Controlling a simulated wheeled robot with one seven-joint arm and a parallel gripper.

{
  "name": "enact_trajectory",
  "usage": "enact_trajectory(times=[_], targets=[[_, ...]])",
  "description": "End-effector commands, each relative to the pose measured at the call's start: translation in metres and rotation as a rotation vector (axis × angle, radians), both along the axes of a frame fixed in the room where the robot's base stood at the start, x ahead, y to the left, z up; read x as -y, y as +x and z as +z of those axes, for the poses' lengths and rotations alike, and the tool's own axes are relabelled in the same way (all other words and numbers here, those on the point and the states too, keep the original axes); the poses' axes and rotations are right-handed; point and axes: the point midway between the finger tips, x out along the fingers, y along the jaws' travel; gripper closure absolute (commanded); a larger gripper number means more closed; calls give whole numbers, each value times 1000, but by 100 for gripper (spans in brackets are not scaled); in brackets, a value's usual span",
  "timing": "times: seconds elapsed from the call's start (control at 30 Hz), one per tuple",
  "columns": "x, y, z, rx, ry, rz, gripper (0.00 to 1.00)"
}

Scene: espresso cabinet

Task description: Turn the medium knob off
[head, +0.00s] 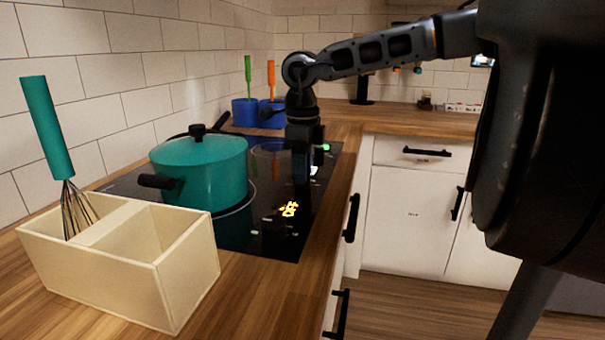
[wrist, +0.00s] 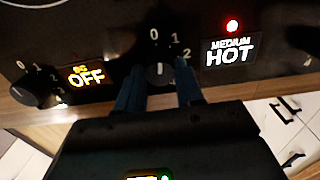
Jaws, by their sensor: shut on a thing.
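The medium knob (wrist: 158,74) is black with a white pointer mark, in the middle of the wrist view, with the numerals 0, 1 and 2 around it. The pointer looks roughly upright in the picture; which numeral it lines up with I cannot tell for sure. The display to its right (wrist: 230,50) reads MEDIUM HOT, with a red light above it. My gripper (wrist: 160,92) has one finger on each side of the knob and is shut on it. In the head view my gripper (head: 301,172) points down at the cooktop's front strip and hides the knob.
Another knob (wrist: 36,88) sits left, with a display (wrist: 86,76) reading BIG OFF. A teal pot (head: 200,172) stands on the black cooktop (head: 240,232), left of my gripper. A cream divided box (head: 120,255) with a whisk (head: 50,140) is nearer. Blue containers (head: 246,112) stand behind.

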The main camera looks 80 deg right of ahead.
Motion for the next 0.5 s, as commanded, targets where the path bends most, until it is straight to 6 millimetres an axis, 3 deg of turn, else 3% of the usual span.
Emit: enact_trajectory(times=[0.5], targets=[[0, 0, 0, 1, 0, 200, 94]])
